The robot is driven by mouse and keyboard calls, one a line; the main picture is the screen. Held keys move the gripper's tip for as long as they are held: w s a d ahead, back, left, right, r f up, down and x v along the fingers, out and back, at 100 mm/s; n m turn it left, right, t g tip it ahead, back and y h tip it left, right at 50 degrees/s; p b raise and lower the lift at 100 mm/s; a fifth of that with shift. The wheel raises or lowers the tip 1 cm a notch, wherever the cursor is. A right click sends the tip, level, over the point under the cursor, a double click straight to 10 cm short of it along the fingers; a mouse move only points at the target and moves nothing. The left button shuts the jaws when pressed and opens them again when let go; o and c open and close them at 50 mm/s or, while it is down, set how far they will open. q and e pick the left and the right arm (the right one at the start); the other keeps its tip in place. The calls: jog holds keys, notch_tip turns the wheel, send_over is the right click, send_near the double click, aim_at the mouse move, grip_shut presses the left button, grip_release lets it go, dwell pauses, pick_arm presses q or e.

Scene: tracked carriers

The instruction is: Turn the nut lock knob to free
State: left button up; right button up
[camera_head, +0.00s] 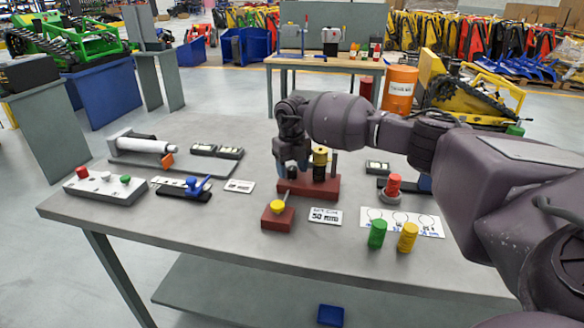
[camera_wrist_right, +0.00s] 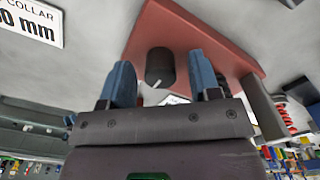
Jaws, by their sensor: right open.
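The knob (camera_wrist_right: 159,68) is a small dark cylinder with a pale pointer mark on the red base block (camera_wrist_right: 215,28). I take it to be the nut lock knob. In the head view the red base (camera_head: 322,190) stands mid-table, and the knob there is mostly hidden by my right gripper (camera_head: 291,168). In the right wrist view the two blue fingers of my right gripper (camera_wrist_right: 161,78) are apart, one on each side of the knob. I cannot tell whether they touch it. My left gripper is not in view.
A black and yellow post (camera_head: 320,163) stands on the red base close to my right gripper. A small red block with a yellow knob (camera_head: 278,207) and a "50 mm" card (camera_head: 325,216) lie in front. Green (camera_head: 377,234) and yellow (camera_head: 407,237) cylinders stand at front right.

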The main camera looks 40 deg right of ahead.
aim_at(292, 168)
jog(key=shift+r, duration=0.1)
notch_tip(292, 168, up, 10)
jog(key=shift+f+p, duration=0.2)
jog(key=shift+p, duration=0.4)
jog(key=shift+r, duration=0.55)
